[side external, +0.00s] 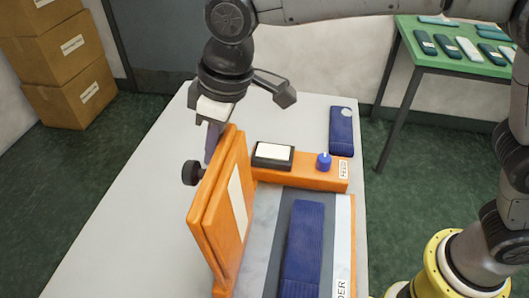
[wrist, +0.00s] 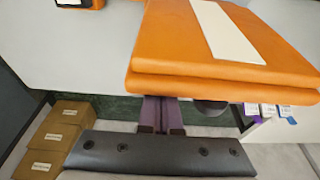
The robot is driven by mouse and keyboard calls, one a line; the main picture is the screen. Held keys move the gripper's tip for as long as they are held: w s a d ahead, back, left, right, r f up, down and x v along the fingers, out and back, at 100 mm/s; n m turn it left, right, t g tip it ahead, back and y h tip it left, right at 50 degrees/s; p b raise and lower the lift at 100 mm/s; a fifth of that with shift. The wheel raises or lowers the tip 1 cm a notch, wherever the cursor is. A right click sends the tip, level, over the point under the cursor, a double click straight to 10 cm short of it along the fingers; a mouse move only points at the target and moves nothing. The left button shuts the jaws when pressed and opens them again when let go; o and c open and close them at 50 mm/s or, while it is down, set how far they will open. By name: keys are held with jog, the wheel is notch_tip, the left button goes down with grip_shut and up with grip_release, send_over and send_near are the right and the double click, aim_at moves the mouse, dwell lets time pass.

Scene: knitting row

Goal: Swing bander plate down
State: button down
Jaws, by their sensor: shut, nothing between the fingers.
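The bander's orange plate (side external: 222,205) stands upright, tilted slightly, along the left side of the machine, with a white strip on its right face. A black knob (side external: 192,173) sticks out on its left. A dark blue knitted piece (side external: 303,245) lies on the grey bed right of the plate. My gripper (side external: 211,150) points down beside the plate's far top corner, its purple fingers together and empty. In the wrist view the plate (wrist: 190,72) fills the upper right, and the fingers (wrist: 160,104) end at its near edge; I cannot tell whether they touch.
An orange bar with a black-framed panel (side external: 272,154) and a blue knob (side external: 323,161) crosses the machine's far end. A folded blue knit (side external: 341,131) lies behind it. The white table (side external: 130,225) is clear at left. Boxes (side external: 62,60) and a green table (side external: 455,62) stand beyond.

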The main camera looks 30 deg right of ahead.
aim_at(238, 140)
jog(key=shift+s+d, duration=1.4)
dwell(0.4)
jog(key=shift+r, duration=3.5)
